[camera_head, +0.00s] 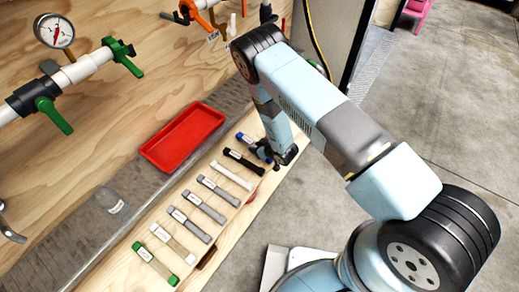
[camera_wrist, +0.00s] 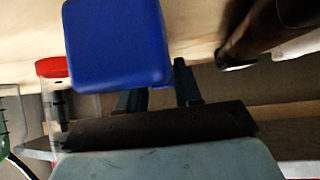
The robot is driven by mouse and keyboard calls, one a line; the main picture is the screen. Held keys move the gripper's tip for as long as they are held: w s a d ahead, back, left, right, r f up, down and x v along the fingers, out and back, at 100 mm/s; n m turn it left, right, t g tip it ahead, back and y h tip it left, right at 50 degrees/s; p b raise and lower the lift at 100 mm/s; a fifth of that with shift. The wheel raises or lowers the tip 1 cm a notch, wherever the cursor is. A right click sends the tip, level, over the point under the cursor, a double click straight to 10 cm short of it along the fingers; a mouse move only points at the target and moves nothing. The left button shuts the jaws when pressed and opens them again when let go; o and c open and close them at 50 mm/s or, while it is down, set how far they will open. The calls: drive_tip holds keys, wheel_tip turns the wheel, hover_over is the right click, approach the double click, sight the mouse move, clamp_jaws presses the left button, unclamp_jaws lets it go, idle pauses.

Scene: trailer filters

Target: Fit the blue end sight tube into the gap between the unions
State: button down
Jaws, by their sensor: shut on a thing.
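The blue end sight tube (camera_head: 241,137) lies at the far end of the row of tubes on the wooden ledge in the head view. In the wrist view its blue end (camera_wrist: 118,45) is large and close. My gripper (camera_head: 268,153) is at this tube, with its dark fingers (camera_wrist: 160,88) shut on it. The fingers and arm hide part of the tube. I cannot tell whether the tube is touching the ledge. I cannot make out the gap between the unions; a white pipe with green-handled valves (camera_head: 82,70) is on the wall at upper left.
Several other labelled tubes, including a black one (camera_head: 243,162) and a green-ended one (camera_head: 155,263), lie along the ledge beside the held tube. A red tray (camera_head: 183,137) sits behind them. A pressure gauge (camera_head: 54,31) and an orange-handled valve (camera_head: 198,15) are on the wall.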

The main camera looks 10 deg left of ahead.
drive_tip(key=shift+f, duration=0.4)
drive_tip(key=shift+f, duration=0.1)
drive_tip(key=c, duration=0.8)
unclamp_jaws()
drive_tip(key=shift+o, duration=0.2)
drive_tip(key=shift+f, duration=0.15)
drive_tip(key=v, duration=1.4)
drive_tip(key=shift+s+a, duration=0.25)
drive_tip(key=shift+s, duration=0.05)
